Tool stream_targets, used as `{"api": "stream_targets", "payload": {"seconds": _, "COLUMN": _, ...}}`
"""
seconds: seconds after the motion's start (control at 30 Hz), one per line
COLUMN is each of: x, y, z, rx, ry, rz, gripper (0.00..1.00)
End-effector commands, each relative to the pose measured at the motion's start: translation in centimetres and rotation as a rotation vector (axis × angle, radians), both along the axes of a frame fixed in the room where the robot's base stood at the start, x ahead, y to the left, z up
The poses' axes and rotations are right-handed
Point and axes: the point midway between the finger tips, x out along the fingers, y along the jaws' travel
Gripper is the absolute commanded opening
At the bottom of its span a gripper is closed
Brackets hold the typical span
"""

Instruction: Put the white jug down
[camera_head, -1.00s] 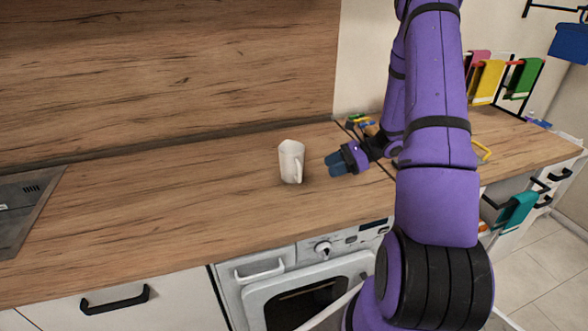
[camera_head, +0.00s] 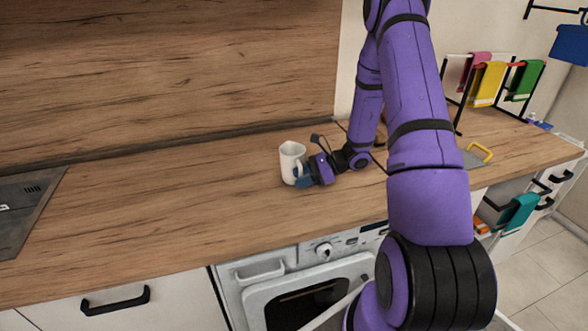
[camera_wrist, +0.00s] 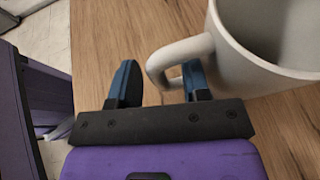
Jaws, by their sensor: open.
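The white jug (camera_head: 290,161) stands upright on the wooden worktop (camera_head: 150,207), with its handle on the right side. My gripper (camera_head: 301,178) is low beside the jug's handle, reaching in from the right. In the wrist view my gripper (camera_wrist: 160,84) is open, with its two blue fingers apart. The handle of the white jug (camera_wrist: 241,72) reaches in between the fingertips, and the right finger is partly hidden behind it. I cannot tell whether a finger touches the handle.
An oven (camera_head: 300,291) with its door ajar is below the worktop's front edge. A hob (camera_head: 24,207) lies at the far left. A rack of coloured towels (camera_head: 490,84) stands at the back right. The worktop left of the jug is clear.

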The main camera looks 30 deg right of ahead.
Motion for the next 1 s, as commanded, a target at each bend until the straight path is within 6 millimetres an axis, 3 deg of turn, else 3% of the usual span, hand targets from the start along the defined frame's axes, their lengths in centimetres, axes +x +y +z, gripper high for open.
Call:
{"api": "stream_targets", "payload": {"seconds": 0.27, "x": 0.1, "y": 0.2, "z": -0.1, "rx": 0.000, "ry": 0.000, "rz": 0.000, "gripper": 0.41}}
{"api": "stream_targets", "payload": {"seconds": 0.43, "x": 0.1, "y": 0.2, "z": -0.1, "rx": 0.000, "ry": 0.000, "rz": 0.000, "gripper": 0.02}}
{"api": "stream_targets", "payload": {"seconds": 0.47, "x": 0.1, "y": 0.2, "z": -0.1, "rx": 0.000, "ry": 0.000, "rz": 0.000, "gripper": 0.00}}
{"api": "stream_targets", "payload": {"seconds": 1.0, "x": 0.1, "y": 0.1, "z": 1.0, "rx": -0.001, "ry": -0.004, "rz": 0.000, "gripper": 0.00}}
